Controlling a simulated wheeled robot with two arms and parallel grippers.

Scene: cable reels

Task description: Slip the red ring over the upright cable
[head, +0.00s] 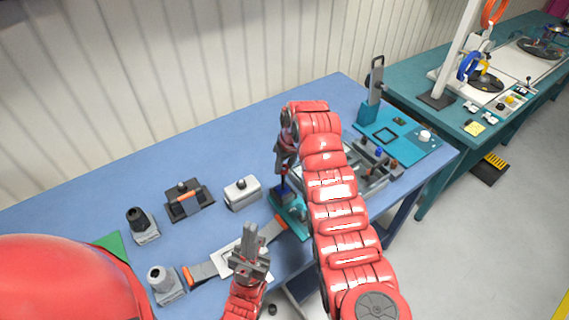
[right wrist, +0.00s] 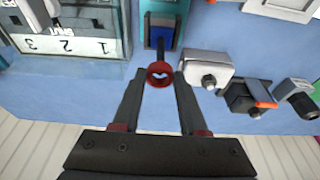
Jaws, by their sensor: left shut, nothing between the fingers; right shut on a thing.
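The red ring (right wrist: 160,74) sits between the fingertips of my right gripper (right wrist: 161,77) in the right wrist view, and the gripper is shut on it. In the head view my right gripper (head: 284,165) points down above a teal stand (head: 297,222) with a dark blue part (head: 284,190). The stand (right wrist: 150,14) and its blue part (right wrist: 164,36) show just beyond the ring in the wrist view. I cannot make out the upright cable or tell whether the ring is around it. My left gripper (head: 250,240) is shut and empty, low over the table's front.
A white-topped box (head: 242,192), a dark block with an orange bar (head: 185,198) and grey units (head: 143,224) stand on the blue table (head: 90,205) to the left. A grey tray (head: 372,178) and a teal board (head: 405,138) lie right. My right arm hides part of the table.

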